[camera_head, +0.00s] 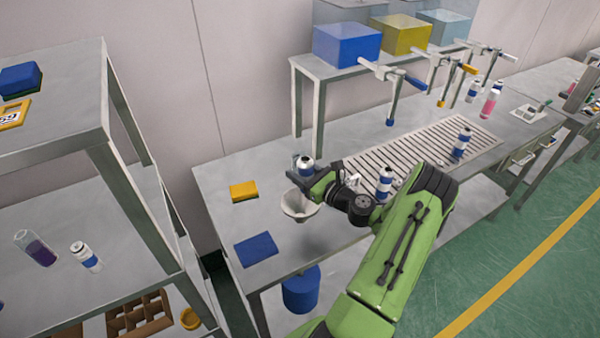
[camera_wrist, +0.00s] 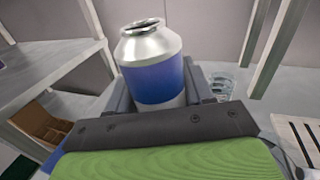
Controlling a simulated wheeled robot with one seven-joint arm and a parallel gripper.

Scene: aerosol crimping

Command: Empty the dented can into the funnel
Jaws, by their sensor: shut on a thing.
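My gripper (camera_head: 310,181) is shut on a silver can with a blue band (camera_head: 305,163). The can also shows in the wrist view (camera_wrist: 155,70), between the jaws, nearly upright with its open-looking neck upward. I cannot make out a dent on the side that shows. The pale funnel (camera_head: 298,206) is below my gripper in the head view, at the left part of the workbench. My gripper hides part of its rim. The can is above the funnel and apart from it; whether it is exactly over the mouth I cannot tell.
Blue-banded cans stand on the bench near my arm (camera_head: 384,182) and on the slatted grate (camera_head: 461,143). A yellow block (camera_head: 243,190) and a blue pad (camera_head: 256,249) lie left of the funnel. A blue bucket (camera_head: 301,289) is below the bench edge. A shelf (camera_head: 60,130) stands left.

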